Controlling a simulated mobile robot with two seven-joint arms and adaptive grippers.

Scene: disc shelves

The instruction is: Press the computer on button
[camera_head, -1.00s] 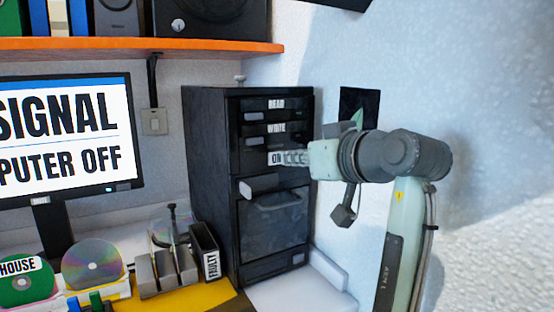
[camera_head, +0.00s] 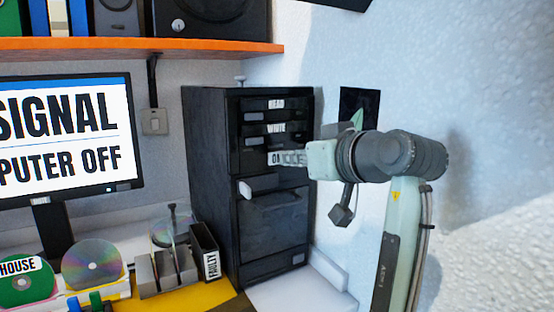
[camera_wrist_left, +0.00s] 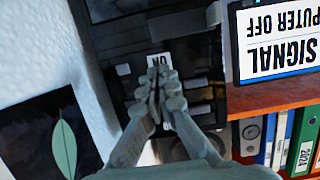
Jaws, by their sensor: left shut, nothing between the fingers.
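The black computer tower (camera_head: 212,185) stands against the wall, with labels on its front. The ON label (camera_head: 274,158) is partly covered by the fingertips of my left gripper (camera_head: 290,158). The gripper is shut and empty, pointing at the tower's front beside that label. In the left wrist view the closed fingers (camera_wrist_left: 156,75) lie just in front of the white ON label (camera_wrist_left: 160,59). The button itself is hidden or cannot be made out, and contact cannot be told. The monitor (camera_head: 62,140) shows "SIGNAL" and "PUTER OFF". My right gripper is not in view.
An orange shelf (camera_head: 130,45) hangs above the monitor. A disc rack (camera_head: 165,272), a FAULTY holder (camera_head: 205,250) and discs (camera_head: 92,263) stand left of the tower. A white block (camera_head: 300,293) lies at its foot.

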